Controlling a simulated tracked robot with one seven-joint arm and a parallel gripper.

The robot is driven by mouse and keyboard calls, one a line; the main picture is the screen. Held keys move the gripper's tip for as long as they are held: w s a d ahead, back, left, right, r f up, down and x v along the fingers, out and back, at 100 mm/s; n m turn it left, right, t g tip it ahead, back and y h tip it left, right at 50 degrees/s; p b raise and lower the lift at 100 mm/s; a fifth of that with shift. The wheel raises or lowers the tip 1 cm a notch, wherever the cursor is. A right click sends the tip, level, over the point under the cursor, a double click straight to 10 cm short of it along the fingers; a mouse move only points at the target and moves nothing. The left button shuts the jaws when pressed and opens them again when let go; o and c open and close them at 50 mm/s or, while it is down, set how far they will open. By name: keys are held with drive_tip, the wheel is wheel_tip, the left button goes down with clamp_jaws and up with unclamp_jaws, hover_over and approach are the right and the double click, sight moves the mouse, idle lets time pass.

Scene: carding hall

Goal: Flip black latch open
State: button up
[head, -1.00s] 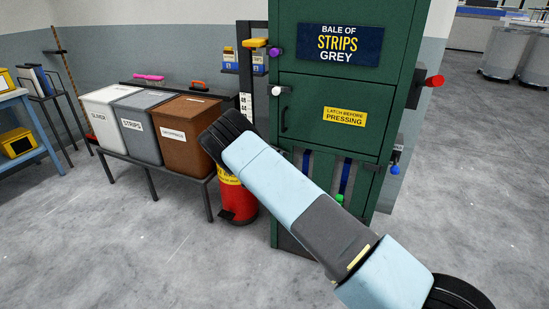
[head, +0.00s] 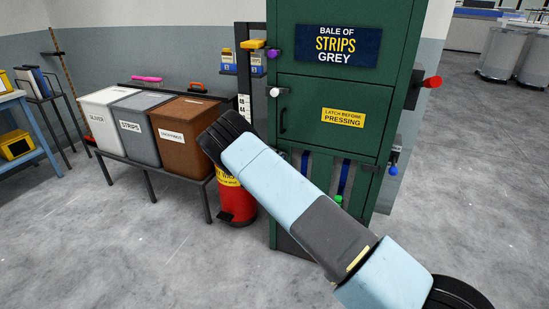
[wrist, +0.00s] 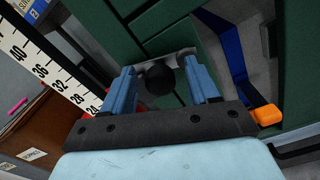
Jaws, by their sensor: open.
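The black latch shows in the wrist view as a round black knob (wrist: 158,80) by a grey metal bar on the dark green press. My gripper (wrist: 160,67) is open, with one blue finger on each side of the knob. I cannot tell whether either finger touches it. In the head view, my arm hides my gripper and the black latch. The green press (head: 304,104) stands in the middle of that view, with a closed-looking door and a yellow "Latch before pressing" label (head: 343,118).
Other coloured knobs sit on the press: white (head: 280,92), purple (head: 273,54), red (head: 433,82), blue (head: 394,170) and green (head: 338,200). An orange knob (wrist: 268,115) is right of my gripper. A ruler (wrist: 40,60) and brown bin (head: 184,130) stand left.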

drive_tip(key=v, duration=1.3)
drive_tip(key=shift+s, duration=0.4)
